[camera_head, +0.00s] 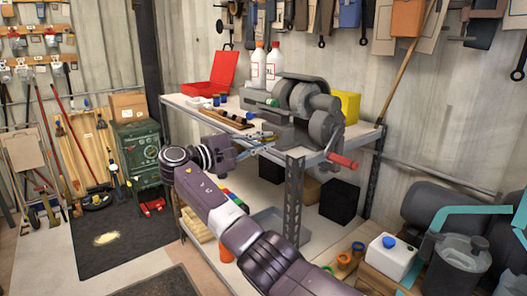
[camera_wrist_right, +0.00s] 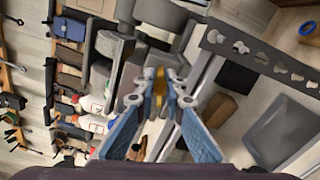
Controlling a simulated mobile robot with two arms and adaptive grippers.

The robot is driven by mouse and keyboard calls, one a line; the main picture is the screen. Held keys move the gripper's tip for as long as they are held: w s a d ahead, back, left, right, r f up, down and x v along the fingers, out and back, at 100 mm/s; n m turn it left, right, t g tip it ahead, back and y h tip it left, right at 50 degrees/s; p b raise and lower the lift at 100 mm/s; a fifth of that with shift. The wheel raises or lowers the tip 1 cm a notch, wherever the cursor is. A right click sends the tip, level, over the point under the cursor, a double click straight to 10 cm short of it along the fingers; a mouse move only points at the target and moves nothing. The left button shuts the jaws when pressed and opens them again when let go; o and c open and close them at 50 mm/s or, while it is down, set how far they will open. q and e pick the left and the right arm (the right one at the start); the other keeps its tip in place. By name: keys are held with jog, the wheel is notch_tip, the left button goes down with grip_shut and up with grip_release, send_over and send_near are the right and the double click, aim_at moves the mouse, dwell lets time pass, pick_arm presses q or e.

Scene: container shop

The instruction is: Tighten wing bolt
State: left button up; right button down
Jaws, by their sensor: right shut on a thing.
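The grey machine (camera_head: 305,105) with a red-handled crank stands on the bench's right part. My right gripper (camera_head: 268,140) reaches in from below to the front of its base. In the wrist view my right gripper (camera_wrist_right: 159,82) has its fingertips close together, shut on the wing bolt at the machine. The wing bolt is small and mostly hidden by the fingers. A yellow strip (camera_wrist_right: 159,87) shows between the fingers, and I cannot tell what it belongs to. My left gripper is not in view.
The bench (camera_head: 190,106) carries a red toolbox (camera_head: 212,82), white bottles (camera_head: 273,66) and a yellow box (camera_head: 347,103). A perforated bench leg (camera_head: 293,200) stands close to my right forearm. A white canister (camera_head: 390,256) is at lower right. Open floor lies to the left.

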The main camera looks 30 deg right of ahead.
jog(key=shift+f+m+b, duration=0.15)
jog(key=shift+m+b, duration=1.2)
jog(key=shift+m, duration=0.35)
jog(key=c, duration=2.2)
grip_release()
jog(key=shift+o, duration=0.2)
jog(key=shift+a, duration=0.1)
jog(key=s+a, duration=0.1)
jog(key=a, duration=1)
jog(key=shift+a, duration=0.4)
